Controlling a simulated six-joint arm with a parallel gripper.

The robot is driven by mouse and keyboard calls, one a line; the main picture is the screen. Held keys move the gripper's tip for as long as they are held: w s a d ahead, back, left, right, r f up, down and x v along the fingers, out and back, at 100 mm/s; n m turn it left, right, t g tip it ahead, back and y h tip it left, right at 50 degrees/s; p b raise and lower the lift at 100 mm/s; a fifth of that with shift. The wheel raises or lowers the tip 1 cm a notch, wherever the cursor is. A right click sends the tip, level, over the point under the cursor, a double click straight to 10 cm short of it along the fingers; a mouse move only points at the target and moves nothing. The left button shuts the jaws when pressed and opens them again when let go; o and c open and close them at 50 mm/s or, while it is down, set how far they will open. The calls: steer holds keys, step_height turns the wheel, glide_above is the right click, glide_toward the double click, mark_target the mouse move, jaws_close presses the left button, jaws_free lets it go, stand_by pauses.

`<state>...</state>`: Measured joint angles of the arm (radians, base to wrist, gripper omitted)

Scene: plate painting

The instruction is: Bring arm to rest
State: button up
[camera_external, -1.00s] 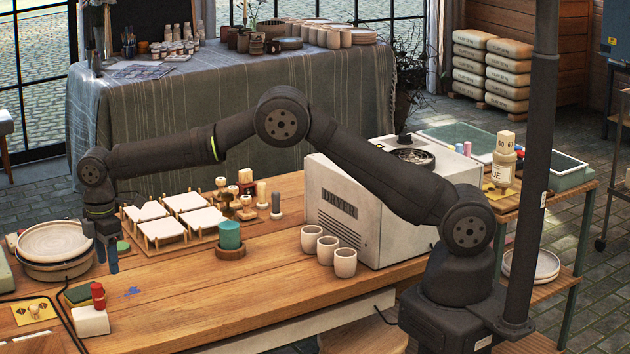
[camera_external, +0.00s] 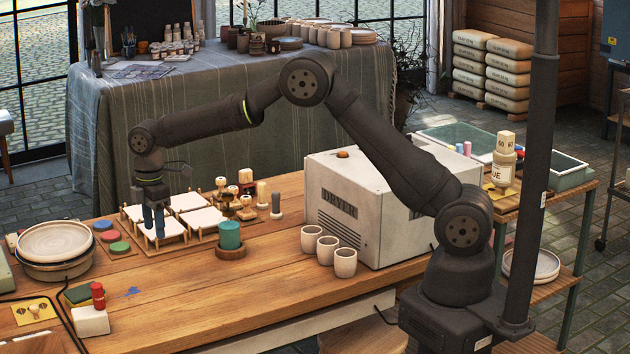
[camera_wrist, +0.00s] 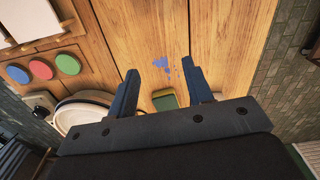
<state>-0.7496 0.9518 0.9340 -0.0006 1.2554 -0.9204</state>
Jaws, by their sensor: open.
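My gripper (camera_external: 154,220) hangs pointing down at the left of the table, in front of the rack of white tiles in the external view. Its blue fingers also show in the wrist view (camera_wrist: 160,95), spread apart with nothing between them. Beyond the fingers, the wrist view shows the wooden table (camera_wrist: 225,40), a blue paint splash (camera_wrist: 162,63) and a green and yellow sponge (camera_wrist: 165,100). My arm is bent with its elbow raised high above the table.
Stacked plates (camera_external: 55,245) stand at the left, near round paint pads (camera_external: 108,236). White tiles (camera_external: 188,202) sit on a wooden rack. A teal cylinder (camera_external: 230,235), white cups (camera_external: 327,250) and the dryer (camera_external: 345,200) stand further right. The front middle of the table is clear.

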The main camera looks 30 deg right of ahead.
steer(key=w+d+f, duration=0.3)
steer(key=w+d, duration=0.1)
steer(key=d, duration=0.5)
steer(key=shift+m, duration=0.3)
steer(key=f, duration=0.9)
steer(key=shift+w+d+f, duration=0.1)
steer(key=shift+d+f, duration=0.1)
steer(key=shift+f, duration=0.2)
steer(key=shift+r, duration=1)
steer(key=shift+f, duration=1.05)
step_height(320, 180, up, 10)
steer(key=s+a+r, duration=0.2)
steer(key=s+a, duration=0.1)
steer(key=a, duration=0.5)
steer(key=shift+s+r, duration=0.15)
steer(key=shift+s, duration=0.05)
steer(key=shift+d, duration=0.15)
